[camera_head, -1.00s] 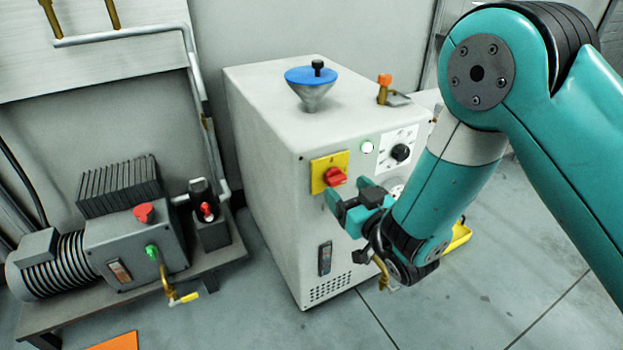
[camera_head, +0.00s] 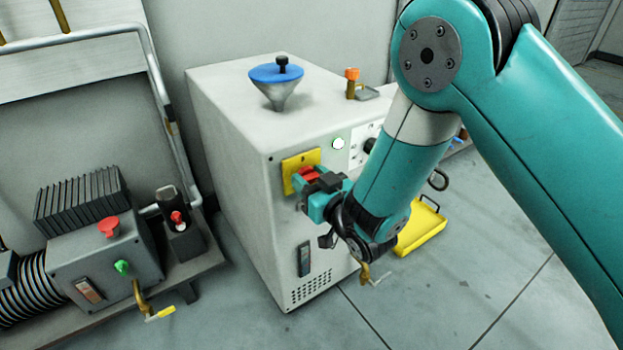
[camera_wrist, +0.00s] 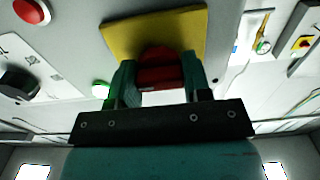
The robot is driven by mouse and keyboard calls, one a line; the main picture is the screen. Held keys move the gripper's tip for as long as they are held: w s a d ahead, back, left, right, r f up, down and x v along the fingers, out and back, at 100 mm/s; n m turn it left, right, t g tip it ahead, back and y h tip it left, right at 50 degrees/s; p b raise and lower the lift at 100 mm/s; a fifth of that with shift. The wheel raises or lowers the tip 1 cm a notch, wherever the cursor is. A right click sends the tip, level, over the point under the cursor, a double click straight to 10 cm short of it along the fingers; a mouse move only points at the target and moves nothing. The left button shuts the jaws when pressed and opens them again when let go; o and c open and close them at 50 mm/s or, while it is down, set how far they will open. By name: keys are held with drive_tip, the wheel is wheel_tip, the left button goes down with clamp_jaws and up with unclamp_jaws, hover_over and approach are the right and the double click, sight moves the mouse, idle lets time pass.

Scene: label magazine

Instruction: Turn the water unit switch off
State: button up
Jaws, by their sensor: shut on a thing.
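The water unit (camera_head: 235,160) is a pale grey box with a blue-lidded funnel (camera_head: 277,84) on top. Its red rotary switch (camera_head: 309,174) sits on a yellow plate (camera_head: 290,177) on the front. My gripper (camera_head: 312,183) is at the switch, with its fingers on either side of the red knob. In the wrist view the red knob (camera_wrist: 160,70) lies between the two teal fingers, in front of the yellow plate (camera_wrist: 190,30). My gripper is shut on the knob. The fingers hide part of the knob, so its exact angle is hard to tell.
A round light (camera_head: 338,143) and a black dial (camera_head: 370,146) are right of the switch, close to my arm. A rocker switch (camera_head: 304,259) is lower on the front. A pump (camera_head: 100,250) stands on a bench at left. A yellow tray (camera_head: 422,229) lies on the floor at right.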

drive_tip(key=n+b, duration=0.2)
drive_tip(key=n, duration=0.2)
drive_tip(key=shift+f+b, duration=0.15)
drive_tip(key=shift+b, duration=0.15)
drive_tip(key=n+b, duration=0.1)
drive_tip(key=n, duration=0.4)
drive_tip(key=n+b, duration=0.1)
drive_tip(key=n, duration=0.3)
drive_tip(key=shift+n, duration=2.5)
drive_tip(key=shift+d, duration=0.1)
drive_tip(key=o, duration=0.9)
